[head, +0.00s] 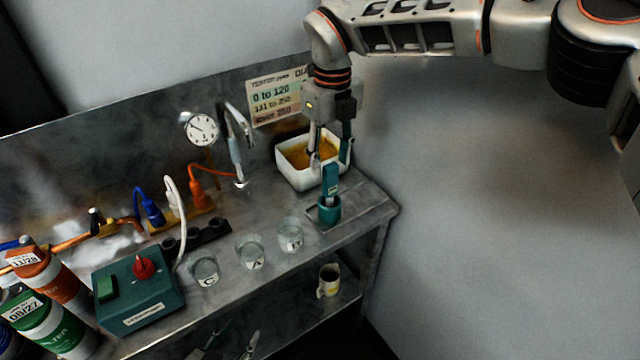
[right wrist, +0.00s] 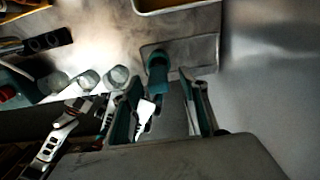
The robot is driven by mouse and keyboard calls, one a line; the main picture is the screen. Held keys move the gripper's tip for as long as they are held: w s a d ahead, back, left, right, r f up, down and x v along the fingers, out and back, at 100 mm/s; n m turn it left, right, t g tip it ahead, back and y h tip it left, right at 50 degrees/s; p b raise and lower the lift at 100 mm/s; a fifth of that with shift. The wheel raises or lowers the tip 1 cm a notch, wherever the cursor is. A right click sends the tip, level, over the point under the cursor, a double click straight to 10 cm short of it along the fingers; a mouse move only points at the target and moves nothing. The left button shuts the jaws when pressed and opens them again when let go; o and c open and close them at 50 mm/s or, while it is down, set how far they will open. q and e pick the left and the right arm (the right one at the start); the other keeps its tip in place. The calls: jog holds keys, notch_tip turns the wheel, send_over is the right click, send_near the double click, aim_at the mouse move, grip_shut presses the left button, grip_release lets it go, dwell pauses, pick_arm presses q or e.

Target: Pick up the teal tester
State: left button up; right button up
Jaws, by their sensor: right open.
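The teal tester (head: 331,178) stands upright in a teal round holder (head: 329,211) near the bench's right end, with a small pale label on its face. My right gripper (head: 331,160) is open, fingers pointing down, just above and around the tester's top in the head view. I cannot tell whether either finger touches it. In the right wrist view the open gripper (right wrist: 162,88) has the teal holder and tester (right wrist: 158,68) just beyond its fingertips, roughly between them. My left gripper is not in view.
A white tub of amber liquid (head: 297,165) sits right behind the gripper. Several glass cups (head: 249,251) stand to the left, near a teal switch box (head: 138,292). A gauge (head: 201,129) and tap (head: 236,150) are behind. A mug (head: 329,280) is on the lower shelf.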

aim_at(330, 188)
jog(key=shift+s+d+f, duration=0.1)
jog(key=shift+s+f, duration=0.1)
jog(key=shift+f, duration=1.15)
jog(key=f, duration=0.2)
jog(key=f+p, duration=0.1)
jog(key=f, duration=0.1)
jog(key=shift+s+f, duration=0.1)
jog(key=shift+s, duration=0.3)
jog(key=shift+f, duration=0.4)
pick_arm(q)
jog(key=shift+s+d+r, duration=0.15)
jog(key=shift+s+r, duration=0.15)
jog(key=shift+r, duration=0.25)
pick_arm(e)
grip_shut()
